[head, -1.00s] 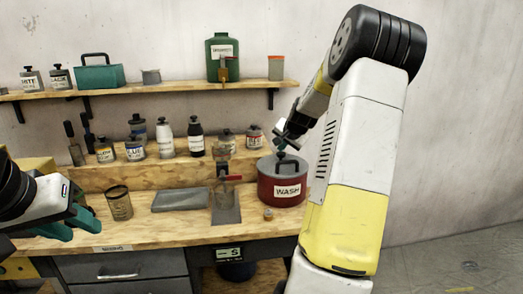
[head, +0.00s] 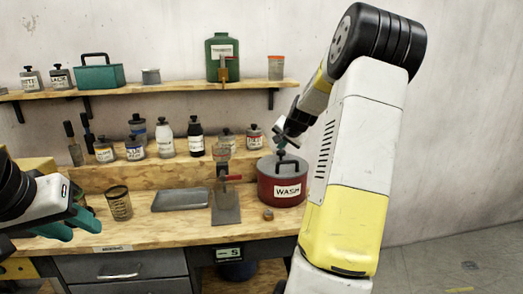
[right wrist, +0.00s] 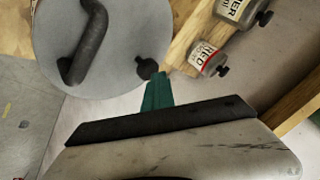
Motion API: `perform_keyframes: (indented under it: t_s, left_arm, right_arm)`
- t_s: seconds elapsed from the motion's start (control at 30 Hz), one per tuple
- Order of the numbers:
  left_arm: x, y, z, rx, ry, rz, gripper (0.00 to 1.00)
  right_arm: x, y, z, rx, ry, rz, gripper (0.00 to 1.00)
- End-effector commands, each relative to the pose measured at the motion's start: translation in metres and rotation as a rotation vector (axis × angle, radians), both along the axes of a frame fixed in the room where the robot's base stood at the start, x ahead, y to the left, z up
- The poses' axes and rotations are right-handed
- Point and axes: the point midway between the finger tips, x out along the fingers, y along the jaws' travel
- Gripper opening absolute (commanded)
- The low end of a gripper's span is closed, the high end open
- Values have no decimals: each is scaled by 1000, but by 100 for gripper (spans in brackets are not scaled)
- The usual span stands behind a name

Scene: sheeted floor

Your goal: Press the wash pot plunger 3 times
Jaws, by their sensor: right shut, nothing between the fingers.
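The red wash pot (head: 282,187), with a white WASH label, stands on the workbench at the right end. Its grey lid (right wrist: 115,30) has a dark bar handle (right wrist: 88,42) and, near the rim, a small black knob (right wrist: 147,67) that looks like the plunger. My right gripper (head: 282,151) is shut and empty, pointing down just above the lid. In the right wrist view its teal fingertips (right wrist: 159,80) are right beside the black knob; I cannot tell whether they touch it. My left gripper (head: 84,212) is empty and looks open, at the left front of the bench.
A dark can (head: 119,204), a grey tray (head: 180,199) and a stand with a red lever (head: 227,195) are left of the pot. A small round object (head: 268,214) lies before it. Several bottles stand on the riser behind; the red-labelled jar (head: 254,138) is nearest.

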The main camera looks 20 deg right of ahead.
Motion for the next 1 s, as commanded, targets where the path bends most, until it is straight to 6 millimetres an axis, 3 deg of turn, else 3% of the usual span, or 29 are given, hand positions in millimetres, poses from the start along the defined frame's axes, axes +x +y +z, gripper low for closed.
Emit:
perform_keyframes:
  t_s: [0.3, 0.67, 1.0]
  left_arm:
    - [0, 0, 0, 0, 0, 0, 36]
    - [0, 0, 0, 0, 0, 0, 36]
    - [0, 0, 0, 0, 0, 0, 36]
  right_arm:
    - [0, 0, 18, 0, -1, 0, 0]
    - [0, 0, 21, -1, -2, -1, 0]
    - [0, 0, 53, -2, -3, 0, 0]
